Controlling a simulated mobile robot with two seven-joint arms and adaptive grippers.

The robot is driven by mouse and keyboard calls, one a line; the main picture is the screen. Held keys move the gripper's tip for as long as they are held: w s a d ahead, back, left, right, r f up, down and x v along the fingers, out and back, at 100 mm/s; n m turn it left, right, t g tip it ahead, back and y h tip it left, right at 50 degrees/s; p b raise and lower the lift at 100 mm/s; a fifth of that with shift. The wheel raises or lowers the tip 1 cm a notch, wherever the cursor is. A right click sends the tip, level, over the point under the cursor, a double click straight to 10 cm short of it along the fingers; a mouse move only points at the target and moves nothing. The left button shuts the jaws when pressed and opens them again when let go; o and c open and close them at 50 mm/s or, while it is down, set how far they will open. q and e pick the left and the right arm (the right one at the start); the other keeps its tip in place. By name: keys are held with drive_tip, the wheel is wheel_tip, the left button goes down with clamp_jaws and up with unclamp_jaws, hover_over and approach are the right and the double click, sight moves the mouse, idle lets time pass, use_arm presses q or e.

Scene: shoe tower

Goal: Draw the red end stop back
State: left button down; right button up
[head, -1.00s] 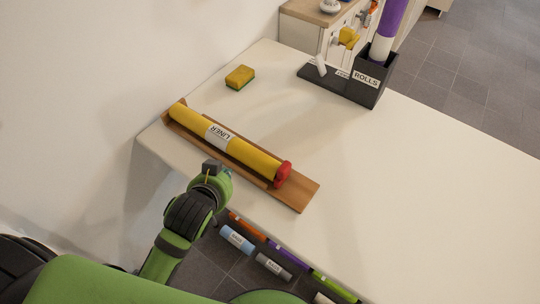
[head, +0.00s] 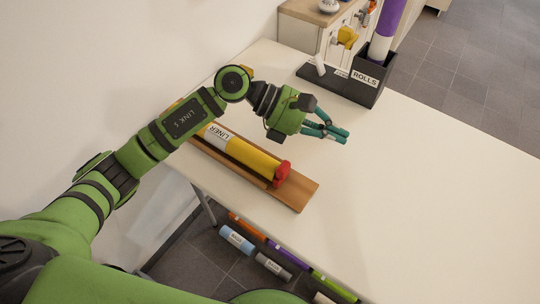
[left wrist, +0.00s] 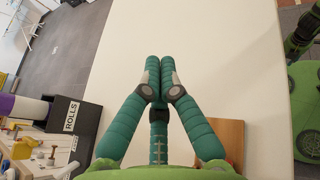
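The red end stop (head: 282,173) sits at the right end of the yellow roll labelled LINER (head: 255,159), seeming to touch it. Both are on a wooden cradle (head: 302,194) on the white table. My left gripper (head: 343,136) is above the table, right of and beyond the end stop in the head view, apart from it. In the left wrist view its fingers (left wrist: 160,62) are together with nothing between them. My left arm covers the roll's far left end. A piece of the wooden cradle (left wrist: 230,131) shows in the left wrist view. My right gripper is not seen.
A black holder labelled ROLLS (head: 370,82) with a purple and white roll (head: 386,35) stands at the table's far edge; it also shows in the left wrist view (left wrist: 73,117). Several coloured rolls (head: 272,266) lie below the near edge. The table's right side is clear.

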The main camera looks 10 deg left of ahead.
use_arm(q)
drive_tip(key=w+a+f+m+y, duration=0.3)
drive_tip(key=a+f+y, duration=0.25)
drive_tip(key=a, duration=0.35)
drive_tip(key=y, duration=0.6)
approach(272, 165)
drive_tip(key=w+a+r, duration=0.2)
drive_tip(key=a+r, duration=0.1)
drive_tip(key=a, duration=0.2)
drive_tip(key=shift+m+g, duration=0.4)
drive_tip(key=shift+g, duration=0.1)
drive_tip(key=p+x, duration=0.1)
drive_tip(key=x, duration=0.2)
drive_tip(key=p+x, duration=0.1)
drive_tip(key=x, duration=0.2)
drive_tip(key=p+x, duration=0.1)
drive_tip(key=x, duration=0.2)
drive_tip(key=shift+w+d, duration=0.2)
drive_tip(key=shift+d, duration=0.15)
drive_tip(key=d, duration=0.1)
drive_tip(key=d+p, duration=0.1)
drive_tip(key=s+d+p, duration=0.1)
drive_tip(key=shift+f, duration=0.4)
drive_tip(key=shift+s+d+f+p, duration=0.1)
drive_tip(key=shift+s+d+p, duration=0.15)
drive_tip(key=shift+d, duration=0.2)
